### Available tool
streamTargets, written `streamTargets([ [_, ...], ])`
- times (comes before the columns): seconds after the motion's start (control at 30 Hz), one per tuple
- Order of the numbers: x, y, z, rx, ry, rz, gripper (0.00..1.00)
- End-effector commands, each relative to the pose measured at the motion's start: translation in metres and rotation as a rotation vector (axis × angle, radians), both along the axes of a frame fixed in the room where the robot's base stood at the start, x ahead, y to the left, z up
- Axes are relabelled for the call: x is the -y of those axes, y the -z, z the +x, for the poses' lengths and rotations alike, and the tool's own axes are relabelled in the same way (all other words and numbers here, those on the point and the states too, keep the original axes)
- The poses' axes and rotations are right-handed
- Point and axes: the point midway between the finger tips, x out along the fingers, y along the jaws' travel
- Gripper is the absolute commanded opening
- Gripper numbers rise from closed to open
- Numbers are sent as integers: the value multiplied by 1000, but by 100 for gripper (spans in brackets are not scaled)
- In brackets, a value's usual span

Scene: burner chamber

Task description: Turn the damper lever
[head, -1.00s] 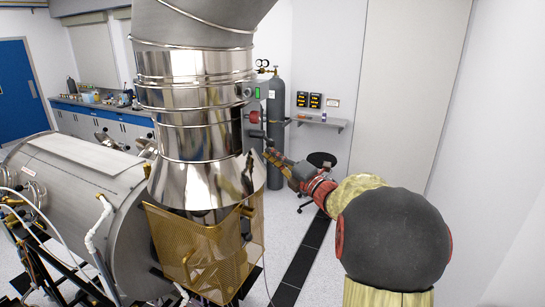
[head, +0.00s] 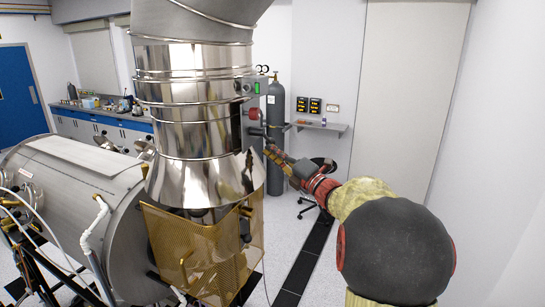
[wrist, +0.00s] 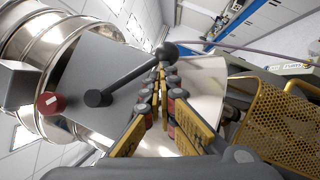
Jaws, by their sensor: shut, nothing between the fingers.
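The damper lever is a dark rod (wrist: 127,76) with a round black knob (wrist: 167,50), running from a round pivot (wrist: 98,97) on a grey plate in the wrist view. In the head view the lever (head: 256,132) is small, at the right side of the shiny duct. My gripper (wrist: 162,72) is shut and empty, its fingertips just below the knob in the wrist picture. I cannot tell whether they touch it. In the head view my gripper (head: 268,149) is just right of and below the lever, partly hard to make out.
A red knob (wrist: 48,102) sits left of the pivot on the grey plate. The shiny duct (head: 195,120) rises above a gold perforated guard (head: 190,255). A dark gas cylinder (head: 276,130) stands behind. A stool and wall shelf (head: 320,126) are beyond; open floor lies right.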

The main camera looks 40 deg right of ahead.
Motion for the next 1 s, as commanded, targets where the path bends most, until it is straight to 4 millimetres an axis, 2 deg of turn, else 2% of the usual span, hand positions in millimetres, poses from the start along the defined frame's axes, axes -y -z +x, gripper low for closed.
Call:
streamTargets([
  [0.47, 5, 0, 3, 40, 0, -60, 0],
  [1.0, 17, -10, 11, 158, 0, -246, 0],
])
